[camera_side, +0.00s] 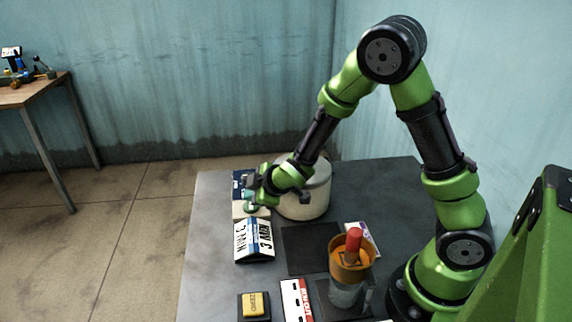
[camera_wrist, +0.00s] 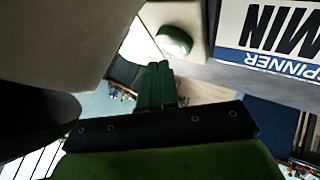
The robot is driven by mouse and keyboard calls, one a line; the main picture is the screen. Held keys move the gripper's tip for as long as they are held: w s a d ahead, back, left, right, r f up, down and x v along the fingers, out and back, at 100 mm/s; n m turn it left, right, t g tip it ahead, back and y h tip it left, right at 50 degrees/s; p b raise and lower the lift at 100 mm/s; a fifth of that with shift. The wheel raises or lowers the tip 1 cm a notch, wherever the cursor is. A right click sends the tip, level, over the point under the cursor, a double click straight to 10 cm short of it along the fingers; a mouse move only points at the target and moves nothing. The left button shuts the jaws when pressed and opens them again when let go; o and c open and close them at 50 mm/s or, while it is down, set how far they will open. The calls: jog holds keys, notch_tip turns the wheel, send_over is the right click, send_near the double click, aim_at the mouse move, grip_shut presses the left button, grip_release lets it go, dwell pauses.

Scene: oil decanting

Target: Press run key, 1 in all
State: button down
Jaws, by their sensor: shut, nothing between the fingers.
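The run key looks to be the green domed button (camera_side: 250,208) on a pale base at the far left edge of the table. It also shows in the wrist view (camera_wrist: 174,40), just beyond my fingertips. My gripper (camera_side: 253,198) is shut and empty, close above the button in the side view. In the wrist view its two green fingers (camera_wrist: 160,68) lie together, a small distance from the dome in the picture. I cannot tell whether they touch it. The side view partly hides the button behind my gripper.
A cream pot (camera_side: 303,197) stands right beside my gripper. A "3 MIN" spinner sign (camera_side: 254,241) stands in front of the button. A yellow key (camera_side: 254,304), a red-white label (camera_side: 296,300) and an orange-topped jar (camera_side: 348,285) are nearer. A dark pad (camera_side: 308,250) lies mid-table.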

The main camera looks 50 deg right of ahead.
aim_at(253, 207)
jog(key=shift+f, duration=0.15)
dwell(0.4)
jog(key=shift+f, duration=0.3)
jog(key=shift+f, duration=0.4)
dwell(0.8)
jog(key=shift+r, duration=0.8)
jog(key=shift+r, duration=2.55)
